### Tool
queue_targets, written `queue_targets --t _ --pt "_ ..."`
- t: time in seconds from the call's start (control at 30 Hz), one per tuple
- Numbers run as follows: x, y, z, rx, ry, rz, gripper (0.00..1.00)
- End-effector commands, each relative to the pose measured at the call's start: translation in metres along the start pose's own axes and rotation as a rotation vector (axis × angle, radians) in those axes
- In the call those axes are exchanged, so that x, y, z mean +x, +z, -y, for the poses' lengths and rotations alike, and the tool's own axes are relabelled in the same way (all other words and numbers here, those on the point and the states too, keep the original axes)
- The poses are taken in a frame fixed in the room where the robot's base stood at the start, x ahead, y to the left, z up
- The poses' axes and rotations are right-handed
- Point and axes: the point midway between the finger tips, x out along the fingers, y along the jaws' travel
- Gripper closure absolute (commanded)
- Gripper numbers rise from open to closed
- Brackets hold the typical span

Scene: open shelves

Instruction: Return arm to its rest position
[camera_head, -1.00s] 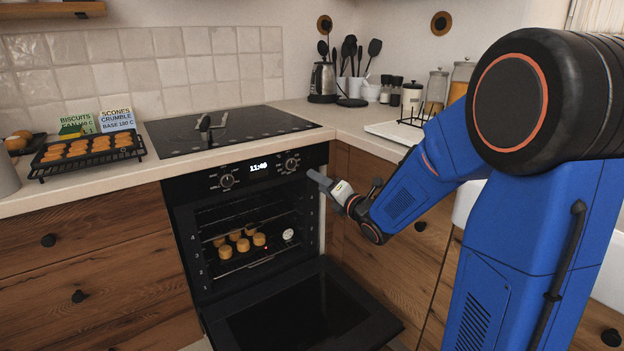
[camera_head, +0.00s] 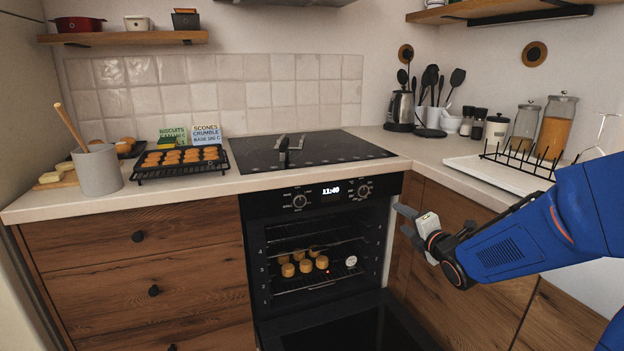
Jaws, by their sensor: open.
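My gripper (camera_head: 400,221) is at the end of my blue arm, in front of the wooden cabinet to the right of the oven. Its jaws are open with nothing seen between them. It is apart from the oven (camera_head: 325,212), whose clock reads 11:40. The oven door (camera_head: 355,332) is folded down open. Several golden scones (camera_head: 305,266) sit on the oven rack beside a small white dial (camera_head: 351,261).
A black rack of biscuits (camera_head: 180,172) stands on the left counter near a utensil crock (camera_head: 98,172). The hob (camera_head: 310,150) lies above the oven. A black dish rack (camera_head: 522,160), glass jars (camera_head: 557,124) and a kettle (camera_head: 400,110) occupy the right counter.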

Motion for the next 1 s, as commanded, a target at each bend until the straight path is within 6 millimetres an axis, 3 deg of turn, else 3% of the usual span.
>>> queue_targets --t 0.23,0.47,0.67,1.0 --pt "-0.057 0.008 0.010 0.411 -0.225 0.121 0.47" --pt "-0.125 -0.001 0.029 0.826 -0.413 0.272 0.47" --pt "-0.195 -0.025 0.044 1.187 -0.562 0.426 0.47" --pt "-0.319 -0.086 0.063 1.710 -0.801 0.720 0.47"
